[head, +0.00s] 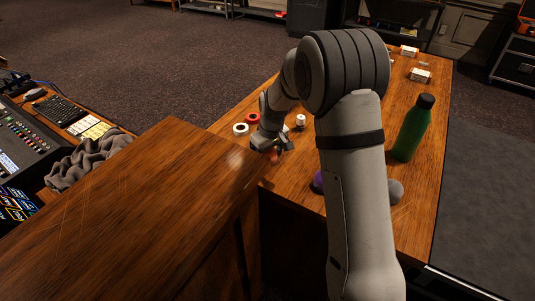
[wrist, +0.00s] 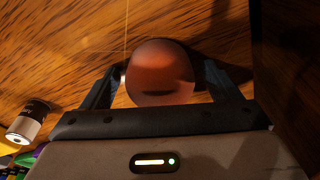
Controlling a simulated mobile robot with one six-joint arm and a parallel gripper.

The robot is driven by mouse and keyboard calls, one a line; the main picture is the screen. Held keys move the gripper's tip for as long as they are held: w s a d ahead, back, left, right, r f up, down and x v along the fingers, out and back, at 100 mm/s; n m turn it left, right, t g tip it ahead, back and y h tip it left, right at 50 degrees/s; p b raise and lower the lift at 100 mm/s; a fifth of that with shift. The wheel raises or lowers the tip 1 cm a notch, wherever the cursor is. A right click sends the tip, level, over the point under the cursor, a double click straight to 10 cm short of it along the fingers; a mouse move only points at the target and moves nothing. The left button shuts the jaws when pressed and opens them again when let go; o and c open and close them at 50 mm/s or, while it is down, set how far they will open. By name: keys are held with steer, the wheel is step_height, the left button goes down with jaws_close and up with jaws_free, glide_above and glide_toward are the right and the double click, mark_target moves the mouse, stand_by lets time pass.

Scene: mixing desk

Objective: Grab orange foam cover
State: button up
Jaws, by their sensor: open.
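The orange foam cover (wrist: 160,72) is a rounded reddish-orange piece on the wooden desk in the wrist view. It lies between the two spread fingers of my gripper (wrist: 162,84).
A white roll (head: 240,129), a red roll (head: 253,117) and a small white cylinder (head: 300,120) stand near my gripper. A green bottle (head: 410,128) stands to the right. Purple (head: 318,181) and grey (head: 395,190) round things flank my arm. A raised wooden top (head: 120,220) lies in front.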

steer(key=c, duration=1)
